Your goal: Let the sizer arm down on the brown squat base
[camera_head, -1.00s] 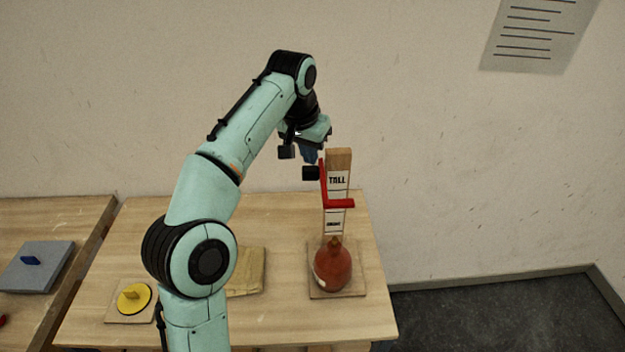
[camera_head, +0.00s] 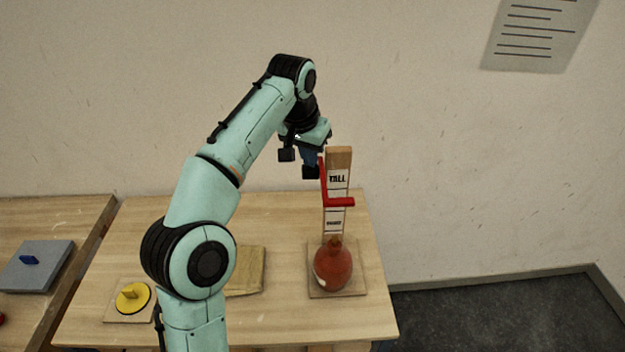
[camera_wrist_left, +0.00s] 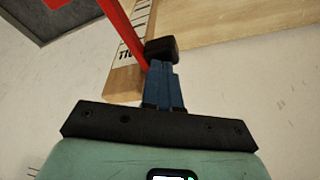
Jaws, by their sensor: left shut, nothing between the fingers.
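The sizer is an upright wooden post (camera_head: 339,160) with a white scale marked TALL. Its red sizer arm (camera_head: 341,202) sits partway up, with a slanting red piece rising at its left. A black block (camera_head: 311,172) shows beside that piece; it looks like its knob. The brown squat base (camera_head: 333,269) stands at the post's foot, with a clear gap below the red arm. My left gripper (camera_head: 311,161) is shut and empty, its blue fingers (camera_wrist_left: 164,88) together against or just behind the black block (camera_wrist_left: 161,50). I cannot tell if they touch. My right gripper is out of view.
The brown base stands on a square board (camera_head: 352,290) near the table's right edge. A yellow disc (camera_head: 133,298) and a flat tan piece (camera_head: 250,268) lie left of it. A grey plate (camera_head: 36,264) is on the left table. My left arm covers the table's middle.

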